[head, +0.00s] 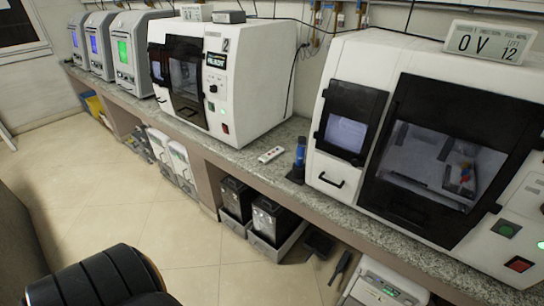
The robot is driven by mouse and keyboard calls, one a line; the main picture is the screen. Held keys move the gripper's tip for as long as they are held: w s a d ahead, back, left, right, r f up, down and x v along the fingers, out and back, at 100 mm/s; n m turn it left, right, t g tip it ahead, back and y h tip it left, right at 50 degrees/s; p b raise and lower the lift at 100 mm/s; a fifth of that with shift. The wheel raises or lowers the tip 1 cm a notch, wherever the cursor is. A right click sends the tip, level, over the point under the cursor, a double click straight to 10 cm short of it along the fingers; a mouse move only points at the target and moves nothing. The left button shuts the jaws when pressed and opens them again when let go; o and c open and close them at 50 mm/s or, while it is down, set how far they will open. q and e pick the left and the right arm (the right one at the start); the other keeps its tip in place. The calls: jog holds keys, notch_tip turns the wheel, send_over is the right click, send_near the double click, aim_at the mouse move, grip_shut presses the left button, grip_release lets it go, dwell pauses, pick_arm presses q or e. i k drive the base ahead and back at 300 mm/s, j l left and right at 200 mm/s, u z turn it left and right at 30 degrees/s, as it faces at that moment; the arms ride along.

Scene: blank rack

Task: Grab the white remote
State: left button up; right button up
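The white remote (270,154) lies flat on the speckled grey counter (240,150), near its front edge. It sits in the gap between two big white machines, with small coloured marks on its top. A dark blue upright device (299,160) stands just right of it on the counter. Neither of my grippers shows in the head view. Nothing touches the remote.
A white machine (262,75) stands left of the remote and a larger one (335,95) stands right. Below the counter are black boxes (270,218) in trays and a white unit (380,290). The tiled floor (120,190) in front is mostly clear.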

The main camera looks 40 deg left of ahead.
aim_at(265, 159)
jog(key=i+j, duration=0.1)
jog(key=j, duration=0.3)
jog(key=i+j, duration=0.1)
jog(key=j, duration=0.3)
jog(key=i+j, duration=0.1)
jog(key=j, duration=0.3)
jog(key=i+j, duration=0.15)
jog(key=j, duration=0.25)
